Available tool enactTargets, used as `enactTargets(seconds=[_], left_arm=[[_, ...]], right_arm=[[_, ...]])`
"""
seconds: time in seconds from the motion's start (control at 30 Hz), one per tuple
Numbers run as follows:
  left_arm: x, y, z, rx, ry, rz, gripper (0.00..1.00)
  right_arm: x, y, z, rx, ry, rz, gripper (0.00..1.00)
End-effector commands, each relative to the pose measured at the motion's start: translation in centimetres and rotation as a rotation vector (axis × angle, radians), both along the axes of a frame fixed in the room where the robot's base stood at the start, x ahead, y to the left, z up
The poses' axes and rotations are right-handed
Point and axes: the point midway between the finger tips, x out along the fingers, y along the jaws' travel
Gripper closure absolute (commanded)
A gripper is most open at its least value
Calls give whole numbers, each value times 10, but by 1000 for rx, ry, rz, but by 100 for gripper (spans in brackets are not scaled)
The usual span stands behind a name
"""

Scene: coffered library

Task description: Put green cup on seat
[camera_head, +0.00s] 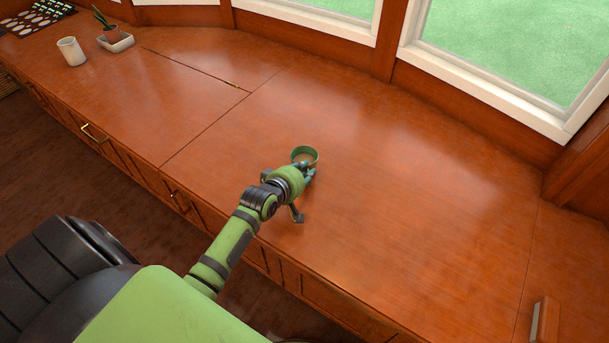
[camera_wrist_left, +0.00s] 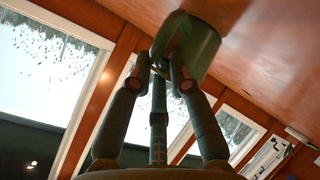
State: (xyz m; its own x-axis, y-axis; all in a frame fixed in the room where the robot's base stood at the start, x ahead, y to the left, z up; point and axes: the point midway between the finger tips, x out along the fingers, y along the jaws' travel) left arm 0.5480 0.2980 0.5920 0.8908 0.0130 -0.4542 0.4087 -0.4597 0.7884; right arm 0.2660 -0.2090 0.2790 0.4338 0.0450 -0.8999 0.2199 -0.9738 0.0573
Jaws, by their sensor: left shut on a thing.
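A green cup (camera_head: 305,155) is at the middle of the wooden window seat (camera_head: 400,220), its open rim facing up in the head view. My left gripper (camera_head: 306,174) reaches it from the front and is shut on it. In the left wrist view the cup (camera_wrist_left: 192,45) sits between the fingertips of my left gripper (camera_wrist_left: 165,75), close to the wood surface. I cannot tell whether the cup touches the wood. The gripper hides the cup's near lower side. My right gripper is not in view.
A small wooden object (camera_head: 544,320) is at the lower right. Windows (camera_head: 510,50) border the back. The surface around the green cup is clear.

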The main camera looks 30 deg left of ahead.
Motion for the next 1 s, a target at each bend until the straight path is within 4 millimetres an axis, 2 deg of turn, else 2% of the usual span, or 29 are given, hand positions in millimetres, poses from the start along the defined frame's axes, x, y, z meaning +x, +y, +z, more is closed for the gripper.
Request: enactTargets(seconds=[0.37,0.4,0.43,0.83,1.0], left_arm=[[0,0,-2,0,-2,0,100],[0,0,-2,-1,-1,0,64],[0,0,-2,-1,-1,0,56],[-1,0,3,0,-1,0,56],[-24,-1,15,-1,0,0,56]], right_arm=[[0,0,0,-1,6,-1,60],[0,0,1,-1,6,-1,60],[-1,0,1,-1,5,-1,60],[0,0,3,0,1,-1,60],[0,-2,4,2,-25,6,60]])
